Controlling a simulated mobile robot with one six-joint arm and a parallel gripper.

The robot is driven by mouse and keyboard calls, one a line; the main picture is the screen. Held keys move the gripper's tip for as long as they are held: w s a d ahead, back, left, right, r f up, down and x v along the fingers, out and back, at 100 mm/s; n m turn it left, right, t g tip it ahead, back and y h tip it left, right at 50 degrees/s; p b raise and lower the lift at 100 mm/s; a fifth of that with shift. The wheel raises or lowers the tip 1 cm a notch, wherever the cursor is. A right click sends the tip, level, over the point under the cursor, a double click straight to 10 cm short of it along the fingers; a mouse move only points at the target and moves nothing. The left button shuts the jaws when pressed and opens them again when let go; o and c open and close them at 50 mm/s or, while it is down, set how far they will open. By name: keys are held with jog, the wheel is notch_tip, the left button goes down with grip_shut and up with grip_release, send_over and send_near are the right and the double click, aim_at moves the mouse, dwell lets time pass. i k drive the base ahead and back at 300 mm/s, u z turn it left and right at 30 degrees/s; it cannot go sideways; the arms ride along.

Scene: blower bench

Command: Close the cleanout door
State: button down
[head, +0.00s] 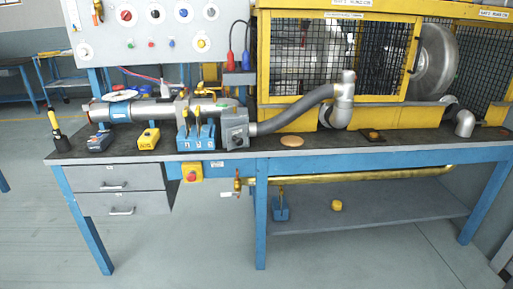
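No part is clearly marked as the cleanout door at this size. A grey horizontal pipe (150,110) runs along the left of the bench. A pale round disc (118,95) lies flat at the top of its left part; I cannot tell whether it is the door or a loose thing. The pipe leads to a blue block with yellow levers (196,135) and a grey box (235,130). A grey bent hose (295,108) runs from that box to a metal elbow (343,100). My gripper is not in view.
The blue-framed bench (400,153) has grey drawers (115,178) at left and a lower shelf (380,213). A yellow mesh guard (335,57) stands behind. A yellow tester (148,138) and a tan disc (292,141) lie on top. The floor in front is clear.

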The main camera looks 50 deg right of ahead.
aim_at(236, 137)
jog(key=z, duration=0.5)
jog(key=k, duration=1.15)
jog(key=u, duration=0.75)
jog(key=i, duration=1)
